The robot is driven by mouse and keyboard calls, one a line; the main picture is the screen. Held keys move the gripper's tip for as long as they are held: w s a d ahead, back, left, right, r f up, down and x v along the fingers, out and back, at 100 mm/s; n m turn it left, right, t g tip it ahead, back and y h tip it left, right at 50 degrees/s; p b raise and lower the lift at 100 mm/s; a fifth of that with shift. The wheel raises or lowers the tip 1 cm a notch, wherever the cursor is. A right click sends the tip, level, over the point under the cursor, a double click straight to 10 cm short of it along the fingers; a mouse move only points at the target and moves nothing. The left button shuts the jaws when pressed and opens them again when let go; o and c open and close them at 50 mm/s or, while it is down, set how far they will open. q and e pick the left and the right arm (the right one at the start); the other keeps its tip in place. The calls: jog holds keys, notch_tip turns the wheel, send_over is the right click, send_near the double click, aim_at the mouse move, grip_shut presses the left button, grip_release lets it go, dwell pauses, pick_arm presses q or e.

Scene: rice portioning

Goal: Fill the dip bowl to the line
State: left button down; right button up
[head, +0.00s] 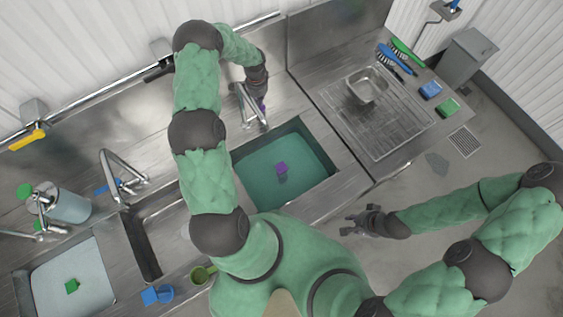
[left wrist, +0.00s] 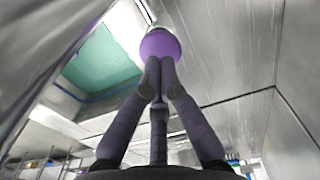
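A sink basin (head: 322,152) right of centre holds teal water with a purple cube (head: 282,168) in it. I cannot tell for sure which basin is the dip bowl, and no fill line is clear. A metal tap (head: 245,104) stands behind this basin. My left gripper (head: 262,106) is at this tap. In the left wrist view its fingertips (left wrist: 159,68) are together against or just in front of a round purple knob (left wrist: 160,45); contact is unclear. The teal basin also shows there (left wrist: 103,60).
A left basin (head: 103,262) holds pale water and a green cube. A narrow middle basin (head: 140,245) looks empty. A drainboard (head: 385,125) at right holds a metal pan (head: 367,85). Brushes and sponges lie beyond. A green cup (head: 203,274) and blue pieces (head: 150,296) sit at the front edge.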

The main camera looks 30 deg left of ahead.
pick_arm(q)
jog(key=shift+f+b, duration=1.3)
jog(key=shift+f, duration=0.15)
jog(key=shift+s+d+f, duration=0.1)
jog(key=shift+f, duration=0.05)
dwell(4.0)
jog(key=shift+r, duration=0.4)
dwell(2.0)
